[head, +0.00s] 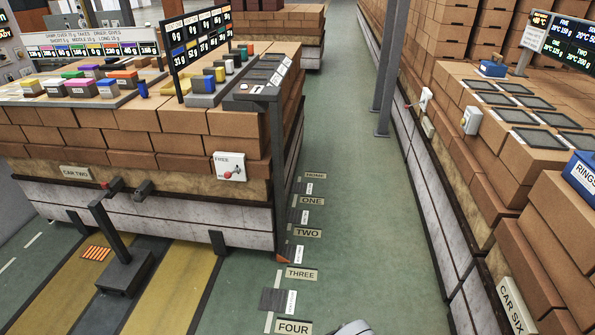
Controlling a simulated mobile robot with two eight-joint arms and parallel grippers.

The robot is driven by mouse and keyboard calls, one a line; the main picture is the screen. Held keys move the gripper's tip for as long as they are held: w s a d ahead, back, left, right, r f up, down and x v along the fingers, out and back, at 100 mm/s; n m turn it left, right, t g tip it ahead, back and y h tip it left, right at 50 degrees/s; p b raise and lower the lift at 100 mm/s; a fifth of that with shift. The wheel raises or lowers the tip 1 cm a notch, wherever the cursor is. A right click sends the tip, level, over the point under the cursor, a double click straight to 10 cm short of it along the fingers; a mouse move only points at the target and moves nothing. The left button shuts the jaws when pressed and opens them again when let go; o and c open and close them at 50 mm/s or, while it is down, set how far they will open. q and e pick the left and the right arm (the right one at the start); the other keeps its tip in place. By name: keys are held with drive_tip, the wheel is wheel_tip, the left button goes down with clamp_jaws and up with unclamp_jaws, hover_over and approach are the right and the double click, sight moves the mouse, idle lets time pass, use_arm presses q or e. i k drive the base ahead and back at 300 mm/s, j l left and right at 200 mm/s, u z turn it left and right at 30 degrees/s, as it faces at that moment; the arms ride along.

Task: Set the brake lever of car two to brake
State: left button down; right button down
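Car two is the brick-laden car on the left, marked by a CAR TWO label (75,172) on its lower side. A white brake plate (229,166) is fixed on its near side close to the right corner. The word FREE shows at the top of the plate. A small lever with a red knob (227,174) sits on the plate's lower half. Its exact angle, and any lower wording, are too small to tell. Neither of my grippers can be made out. Only a pale grey rounded shape shows at the bottom edge.
A green aisle (350,220) runs clear to the right of car two, with floor labels HOME to FOUR (293,327). A dark post (110,235) on a block stands before car two. Car six (515,305) borders the aisle on the right.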

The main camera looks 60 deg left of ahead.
sight(228, 175)
drive_tip(key=u, duration=2.7)
drive_tip(key=i+l+u, duration=0.3)
drive_tip(key=i, duration=0.45)
drive_tip(key=i+l+u, duration=0.3)
drive_tip(key=i+l, duration=0.15)
drive_tip(key=i, duration=0.25)
drive_tip(key=i+l+u, duration=0.25)
drive_tip(key=i+l, duration=0.4)
